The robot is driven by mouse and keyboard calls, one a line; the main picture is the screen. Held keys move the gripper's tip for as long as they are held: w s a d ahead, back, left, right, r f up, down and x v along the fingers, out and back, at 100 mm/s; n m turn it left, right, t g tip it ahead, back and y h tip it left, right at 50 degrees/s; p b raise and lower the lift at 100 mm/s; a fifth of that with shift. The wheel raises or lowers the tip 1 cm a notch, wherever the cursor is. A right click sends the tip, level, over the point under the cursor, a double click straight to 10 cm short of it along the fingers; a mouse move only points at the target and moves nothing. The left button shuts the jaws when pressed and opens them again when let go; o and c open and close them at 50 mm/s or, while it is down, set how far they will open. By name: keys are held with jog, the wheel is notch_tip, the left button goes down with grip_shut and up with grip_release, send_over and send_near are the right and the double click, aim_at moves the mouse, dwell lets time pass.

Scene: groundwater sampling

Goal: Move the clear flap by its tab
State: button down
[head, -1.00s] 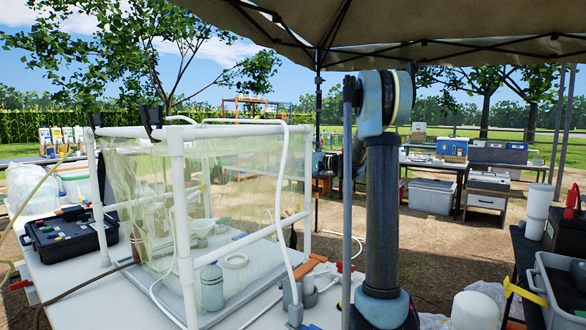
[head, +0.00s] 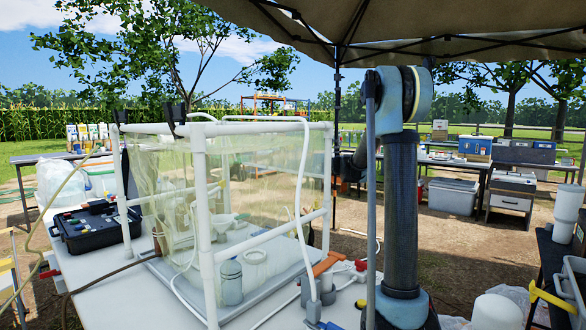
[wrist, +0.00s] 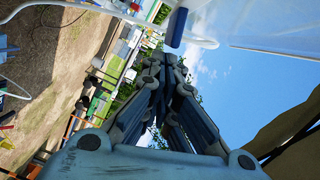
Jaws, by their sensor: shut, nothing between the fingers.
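A box of white pipes (head: 262,128) on the white table has walls of clear, slightly yellowish sheet (head: 265,180); I cannot tell which panel is the flap in the head view. In the wrist view, a translucent pale sheet (wrist: 275,18) fills the top right. A dark blue piece (wrist: 176,28) hangs at its left edge and may be the tab. My gripper (wrist: 164,62) is shut and empty, its fingertips just below this blue piece in the picture, with a small gap showing. The gripper is not visible in the head view.
Inside the box stand a bottle (head: 231,282) and a white funnel (head: 222,225). A white hose (head: 300,190) hangs over its front. A black case (head: 95,228) sits at the left.

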jog(key=s+a+f+m, duration=0.2)
jog(key=s+a+f, duration=0.1)
jog(key=s, duration=0.1)
jog(key=shift+s+a+y, duration=0.3)
jog(key=shift+s+a, duration=0.05)
